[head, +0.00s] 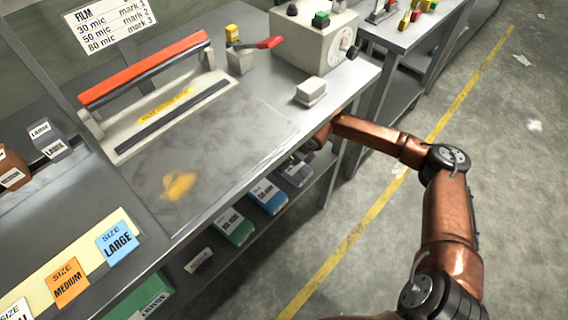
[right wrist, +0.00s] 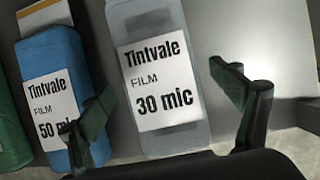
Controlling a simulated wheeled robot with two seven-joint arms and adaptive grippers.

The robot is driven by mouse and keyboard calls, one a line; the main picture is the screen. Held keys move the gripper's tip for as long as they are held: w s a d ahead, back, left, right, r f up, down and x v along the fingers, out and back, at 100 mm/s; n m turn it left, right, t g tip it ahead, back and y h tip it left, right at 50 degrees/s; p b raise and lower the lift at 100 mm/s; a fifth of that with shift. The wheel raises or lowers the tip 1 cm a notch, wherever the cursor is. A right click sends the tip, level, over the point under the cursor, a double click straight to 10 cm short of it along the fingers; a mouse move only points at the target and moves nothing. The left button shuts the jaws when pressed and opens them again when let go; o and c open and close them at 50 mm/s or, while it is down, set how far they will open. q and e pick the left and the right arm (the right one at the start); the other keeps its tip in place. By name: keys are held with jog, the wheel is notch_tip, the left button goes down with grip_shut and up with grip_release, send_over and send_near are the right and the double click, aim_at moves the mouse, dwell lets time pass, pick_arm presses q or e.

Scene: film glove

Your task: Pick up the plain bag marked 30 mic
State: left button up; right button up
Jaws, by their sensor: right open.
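The plain grey bag (right wrist: 160,75) has a white label reading "Tintvale FILM 30 mic" and fills the middle of the right wrist view. In the head view the grey bag (head: 294,174) lies at the right end of a row on the shelf under the bench, partly hidden by the bench edge. My right gripper (right wrist: 162,85) is open, with one finger on each side of the bag in the picture; I cannot tell whether they touch it. In the head view my right arm reaches under the bench edge, and its gripper is mostly hidden. My left gripper is not in view.
A blue bag (right wrist: 52,85) marked 50 mic lies close to the left finger. A green bag (head: 233,228) lies beyond it. The bench top (head: 250,130) overhangs the shelf and carries a sealer with a red bar (head: 145,68).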

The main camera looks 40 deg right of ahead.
jog(key=shift+r, duration=0.1)
jog(key=shift+c, duration=0.7)
jog(key=c, duration=1.1)
jog(key=shift+c, duration=0.3)
jog(key=shift+r, duration=0.15)
